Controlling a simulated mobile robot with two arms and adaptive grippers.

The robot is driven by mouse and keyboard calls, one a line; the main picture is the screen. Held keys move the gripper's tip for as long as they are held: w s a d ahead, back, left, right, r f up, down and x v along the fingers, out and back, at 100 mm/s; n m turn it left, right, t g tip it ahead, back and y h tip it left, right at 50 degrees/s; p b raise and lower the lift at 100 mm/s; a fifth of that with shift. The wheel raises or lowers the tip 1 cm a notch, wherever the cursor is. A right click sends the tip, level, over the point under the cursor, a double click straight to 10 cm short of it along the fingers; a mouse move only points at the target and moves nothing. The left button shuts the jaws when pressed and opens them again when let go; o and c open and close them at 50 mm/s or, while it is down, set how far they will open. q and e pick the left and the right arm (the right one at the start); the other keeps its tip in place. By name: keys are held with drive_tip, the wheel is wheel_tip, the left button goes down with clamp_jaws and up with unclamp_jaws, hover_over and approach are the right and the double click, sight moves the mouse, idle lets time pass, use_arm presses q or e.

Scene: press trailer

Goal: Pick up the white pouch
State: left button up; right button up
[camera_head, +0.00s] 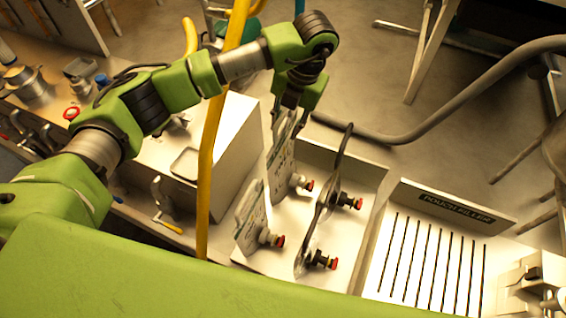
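A white pouch (280,165) with printed markings and a red-capped spout stands on edge in a white tray (352,172). A second white pouch (250,218) with a red-capped spout stands nearer in the same tray. My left gripper (290,108) points down at the top of the farther white pouch. Its fingers are small, dark and partly merged with the pouch's top edge, so I cannot tell whether they grip it. My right gripper is not in view.
Two dark pouches (312,232) with red caps stand to the right in the tray, close to the white ones. A slatted pouch filler (433,262) is at the right. A yellow pole (207,165) rises left of the tray. A grey hose (455,95) crosses behind.

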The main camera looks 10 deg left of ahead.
use_arm(q)
drive_tip(key=shift+w+a+f, duration=0.1)
drive_tip(key=shift+a+f, duration=0.05)
drive_tip(key=shift+f, duration=0.5)
clamp_jaws()
drive_tip(key=shift+r, duration=0.1)
